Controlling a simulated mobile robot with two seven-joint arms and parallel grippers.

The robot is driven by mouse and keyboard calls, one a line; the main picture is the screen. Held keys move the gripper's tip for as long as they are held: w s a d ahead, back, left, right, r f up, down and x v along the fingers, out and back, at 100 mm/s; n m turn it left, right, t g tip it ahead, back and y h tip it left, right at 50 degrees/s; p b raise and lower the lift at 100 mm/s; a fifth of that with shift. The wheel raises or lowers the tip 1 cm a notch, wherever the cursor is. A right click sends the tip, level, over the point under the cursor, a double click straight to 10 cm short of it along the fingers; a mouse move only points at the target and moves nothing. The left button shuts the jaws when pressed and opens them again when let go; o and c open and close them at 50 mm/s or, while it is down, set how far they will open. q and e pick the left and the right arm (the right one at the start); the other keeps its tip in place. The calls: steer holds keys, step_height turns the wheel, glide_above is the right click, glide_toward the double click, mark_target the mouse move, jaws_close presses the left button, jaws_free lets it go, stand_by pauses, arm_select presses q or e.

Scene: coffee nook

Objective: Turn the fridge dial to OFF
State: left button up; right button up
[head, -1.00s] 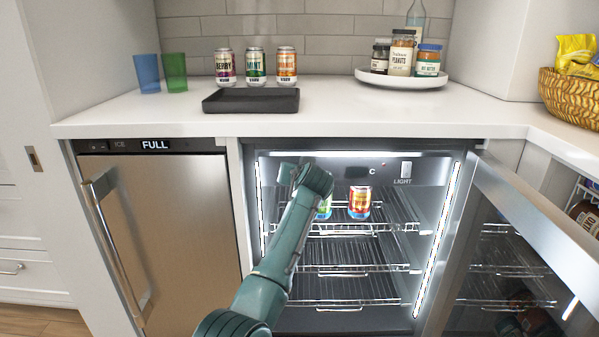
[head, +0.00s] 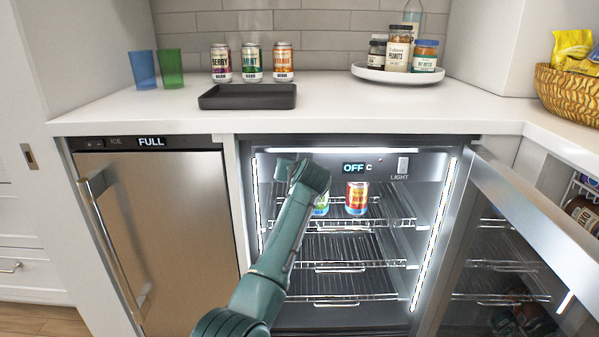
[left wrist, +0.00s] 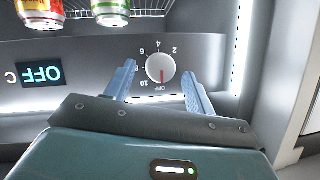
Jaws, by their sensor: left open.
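The fridge dial (left wrist: 160,68) is a round white knob on the grey control panel in the left wrist view. Its red pointer line is at the OFF mark. My left gripper (left wrist: 159,71) is open, with one blue finger on each side of the dial and gaps visible between. The fridge display (head: 354,168) is lit and reads OFF; it also shows upside down in the left wrist view (left wrist: 42,74). In the head view my left arm reaches into the top of the open fridge and hides the dial. My right gripper is not in view.
The fridge door (head: 535,225) stands open at the right. Cans, one of them red and orange (head: 356,198), stand on the top wire rack. The ice unit (head: 160,225) at the left is shut. The counter (head: 330,110) above holds a black tray, cans, cups and jars.

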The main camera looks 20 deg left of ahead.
arm_select(q)
steer(key=p+v, duration=0.3)
steer(key=v, duration=0.9)
steer(key=shift+s+r, duration=0.2)
steer(key=shift+s, duration=0.1)
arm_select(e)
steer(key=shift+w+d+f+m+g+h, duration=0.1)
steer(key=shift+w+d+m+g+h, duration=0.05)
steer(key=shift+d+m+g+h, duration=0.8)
arm_select(q)
steer(key=shift+d, duration=0.15)
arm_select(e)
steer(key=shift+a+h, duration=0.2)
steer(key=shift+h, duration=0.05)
